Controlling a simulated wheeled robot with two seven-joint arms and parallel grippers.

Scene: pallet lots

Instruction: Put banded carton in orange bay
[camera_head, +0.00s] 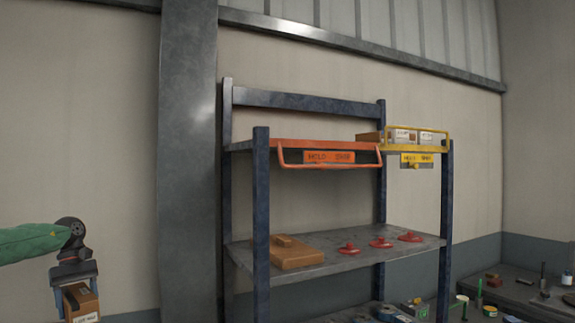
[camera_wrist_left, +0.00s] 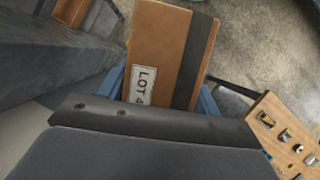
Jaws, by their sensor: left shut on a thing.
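The banded carton is brown with a dark band and a white label reading LOT. It shows in the left wrist view (camera_wrist_left: 157,50) and at the lower left of the head view (camera_head: 80,300). My left gripper (camera_head: 76,292) is shut on it and holds it left of the shelf rack, in front of the wall. The orange bay (camera_head: 330,155) is on the top shelf's left part, with an orange front rail and label plate. No carton shows in it from this low angle. My right gripper is not in view.
The yellow bay (camera_head: 418,148), right of the orange one, holds cartons. A brown box (camera_head: 295,254) and red items (camera_head: 380,243) sit on the middle shelf. A grey column (camera_head: 188,160) stands between my left gripper and the rack. A cluttered bench (camera_head: 520,290) is at right.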

